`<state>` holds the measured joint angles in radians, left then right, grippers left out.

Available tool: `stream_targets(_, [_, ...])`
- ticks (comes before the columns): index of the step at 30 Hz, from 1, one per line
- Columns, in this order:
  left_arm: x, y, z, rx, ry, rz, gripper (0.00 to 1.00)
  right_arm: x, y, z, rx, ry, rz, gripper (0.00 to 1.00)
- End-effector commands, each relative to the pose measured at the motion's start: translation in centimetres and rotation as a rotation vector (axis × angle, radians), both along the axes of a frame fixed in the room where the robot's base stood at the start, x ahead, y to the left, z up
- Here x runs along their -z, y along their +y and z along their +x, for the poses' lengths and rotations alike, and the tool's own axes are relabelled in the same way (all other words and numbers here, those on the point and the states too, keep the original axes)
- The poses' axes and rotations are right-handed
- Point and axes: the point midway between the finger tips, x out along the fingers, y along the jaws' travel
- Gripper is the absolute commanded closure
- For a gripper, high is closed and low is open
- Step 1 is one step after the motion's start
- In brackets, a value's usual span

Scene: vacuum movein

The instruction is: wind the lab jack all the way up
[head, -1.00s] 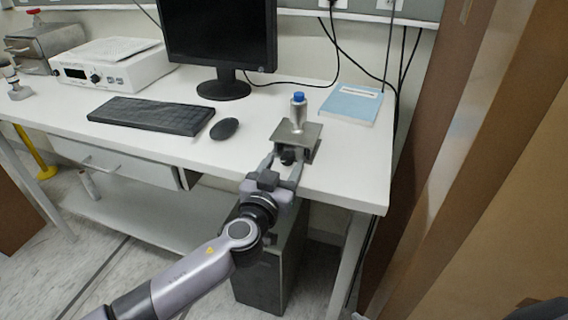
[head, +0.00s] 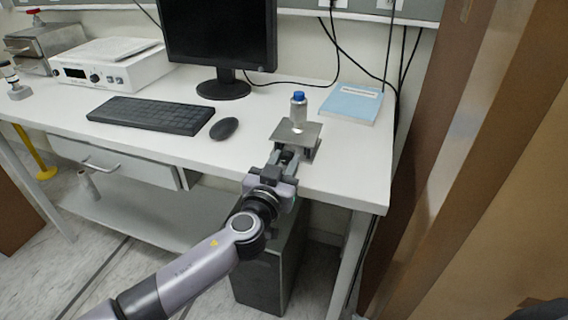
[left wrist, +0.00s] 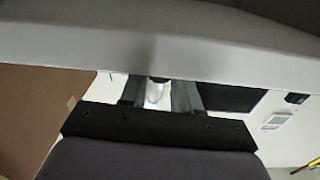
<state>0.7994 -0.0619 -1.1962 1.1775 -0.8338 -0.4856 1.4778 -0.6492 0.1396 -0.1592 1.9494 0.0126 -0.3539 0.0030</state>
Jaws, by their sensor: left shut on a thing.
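The lab jack (head: 308,134) stands near the front edge of the white desk, its square metal top plate level. My left gripper (head: 286,158) reaches in from the desk's front and is shut on the jack's dark knob, which the fingers mostly hide. In the left wrist view, the two fingers (left wrist: 158,95) show with the pale bottle (left wrist: 157,95) seen between them. My right gripper is not in view.
The desk (head: 350,180) is clear just right of the jack. A blue book (head: 352,104) lies behind right, a mouse (head: 224,128) and keyboard (head: 150,115) to the left, a monitor (head: 222,45) behind. A dark computer case (head: 262,275) stands below.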

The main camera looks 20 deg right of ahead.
Motion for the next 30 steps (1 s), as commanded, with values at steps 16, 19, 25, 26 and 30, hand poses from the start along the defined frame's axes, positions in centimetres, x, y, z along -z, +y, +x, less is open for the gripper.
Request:
stream_targets(16, [-0.10,-0.01,0.00,0.000,-0.058,0.079,0.99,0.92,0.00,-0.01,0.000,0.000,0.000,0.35])
stream_targets(19, [-0.11,0.00,0.01,0.000,-0.058,0.078,0.99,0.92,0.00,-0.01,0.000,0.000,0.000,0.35])
stream_targets(25, [-0.09,0.01,0.02,0.000,-0.057,0.079,0.43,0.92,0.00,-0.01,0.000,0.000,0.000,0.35])
stream_targets(26, [-0.09,0.01,0.02,0.000,-0.057,0.079,0.43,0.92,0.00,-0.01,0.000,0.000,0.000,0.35])
stream_targets(30, [-0.06,0.03,0.01,0.000,-0.056,0.078,0.43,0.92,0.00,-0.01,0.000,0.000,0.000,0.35])
